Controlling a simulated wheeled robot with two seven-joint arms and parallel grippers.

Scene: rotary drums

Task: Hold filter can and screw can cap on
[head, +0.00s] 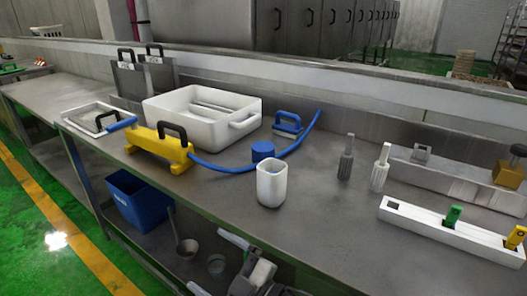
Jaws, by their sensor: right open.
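A white, open-topped can (271,187), which looks like the filter can, stands upright near the front edge of the steel bench. A round blue cap (262,151) sits on the bench just behind it, apart from the can. My right gripper (248,262) is low at the bottom middle of the head view, in front of and below the bench edge. It is open, and nothing shows between its fingers. It is well apart from the can and the cap. My left gripper is not in view.
A yellow block (160,148) with a black handle and a blue hose (225,172) lie left of the can. A white tub (200,124) stands behind.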

